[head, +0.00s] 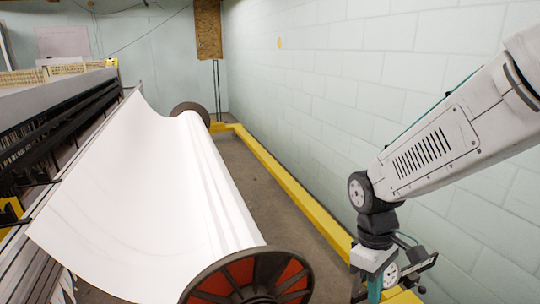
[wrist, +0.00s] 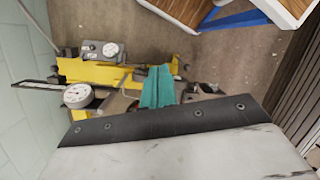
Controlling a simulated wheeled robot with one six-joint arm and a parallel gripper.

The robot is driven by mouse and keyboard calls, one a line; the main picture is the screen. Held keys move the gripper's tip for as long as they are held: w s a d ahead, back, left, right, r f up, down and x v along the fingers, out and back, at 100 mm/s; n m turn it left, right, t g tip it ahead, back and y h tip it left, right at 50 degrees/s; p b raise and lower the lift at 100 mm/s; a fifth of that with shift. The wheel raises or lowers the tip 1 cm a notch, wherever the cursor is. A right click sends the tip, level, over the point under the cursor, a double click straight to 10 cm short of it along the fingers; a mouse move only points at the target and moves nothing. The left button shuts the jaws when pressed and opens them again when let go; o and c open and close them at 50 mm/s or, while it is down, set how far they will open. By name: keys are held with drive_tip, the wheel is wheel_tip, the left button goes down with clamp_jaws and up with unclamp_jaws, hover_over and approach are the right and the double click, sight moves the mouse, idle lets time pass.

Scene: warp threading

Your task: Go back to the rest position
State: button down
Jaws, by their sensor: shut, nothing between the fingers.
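My gripper (head: 375,291) hangs low at the right of the head view, to the right of the warp roll, with its teal fingers pointing down. In the wrist view its teal fingers (wrist: 157,87) are together, with nothing seen between them. The white warp sheet (head: 130,190) runs from the loom onto a large roll with a dark, red-spoked flange (head: 252,282). The gripper is apart from the sheet and the roll.
A yellow rail (head: 290,195) runs along the floor by the pale block wall (head: 310,70). The loom (head: 50,120) fills the left. Bare floor shows between roll and rail.

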drive_tip(key=s+d+r+m+t, duration=0.2)
drive_tip(key=s+d+r+m, duration=0.1)
drive_tip(key=s+r, duration=0.3)
drive_tip(key=s+d+r+m+t+y, duration=0.1)
drive_tip(key=s+d+r+m+t, duration=0.1)
drive_tip(key=s+r+m, duration=0.3)
wheel_tip(320, 180, up, 3)
drive_tip(key=shift+s+d+f, duration=0.1)
drive_tip(key=shift+s+d, duration=0.3)
drive_tip(key=shift+s, duration=0.5)
